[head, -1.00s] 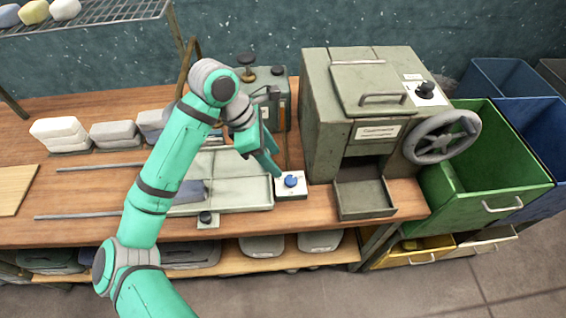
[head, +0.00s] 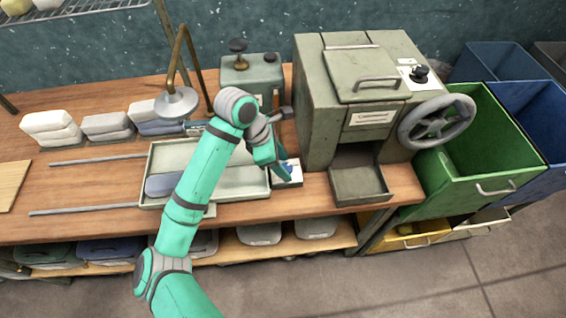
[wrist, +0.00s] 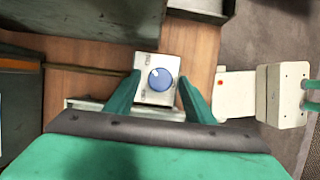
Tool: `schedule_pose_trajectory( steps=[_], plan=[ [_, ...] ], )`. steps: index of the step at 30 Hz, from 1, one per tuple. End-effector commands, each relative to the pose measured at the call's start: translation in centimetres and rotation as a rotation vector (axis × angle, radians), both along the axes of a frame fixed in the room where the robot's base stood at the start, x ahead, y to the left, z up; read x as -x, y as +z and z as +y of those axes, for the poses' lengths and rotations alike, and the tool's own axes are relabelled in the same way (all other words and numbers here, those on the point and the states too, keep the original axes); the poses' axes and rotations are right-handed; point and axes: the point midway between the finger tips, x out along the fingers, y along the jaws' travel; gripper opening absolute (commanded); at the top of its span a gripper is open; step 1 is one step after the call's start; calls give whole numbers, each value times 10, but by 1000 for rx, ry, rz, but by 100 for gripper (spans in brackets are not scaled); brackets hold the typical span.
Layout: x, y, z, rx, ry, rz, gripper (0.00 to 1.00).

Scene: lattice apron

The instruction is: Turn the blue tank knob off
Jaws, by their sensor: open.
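The blue knob (wrist: 160,79) sits on a small white plate (wrist: 157,94) with dark markings too small to read. In the wrist view it lies between and just beyond the fingertips of my gripper (wrist: 158,92). The gripper is open, one finger on each side of the plate, and I cannot tell whether either finger touches it. In the head view my gripper (head: 279,168) hides most of the knob, and only a bit of blue shows beside the fingers. The white plate (head: 294,174) is at the front of the bench, right of the pale tray.
A grey-green machine (head: 345,120) with a handwheel (head: 437,121) and an open drawer (head: 361,186) stands right of the knob. The pale tray (head: 240,186) is at its left. A lamp (head: 176,101) and a grey-green box (head: 252,80) stand behind. Green bin (head: 485,150) is at far right.

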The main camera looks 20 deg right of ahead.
Motion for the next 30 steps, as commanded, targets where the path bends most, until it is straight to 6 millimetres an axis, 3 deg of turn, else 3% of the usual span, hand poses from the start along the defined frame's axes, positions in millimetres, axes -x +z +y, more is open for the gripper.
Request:
schedule_pose_trajectory(
  steps=[5, 11, 22, 30],
  plan=[
    [0, 0, 0, 0, 0, 0, 49],
    [0, 0, 0, 0, -1, 1, 8],
    [1, 0, 0, 0, 44, 0, 8],
    [2, 1, 2, -1, 217, -2, 8]
  ],
)
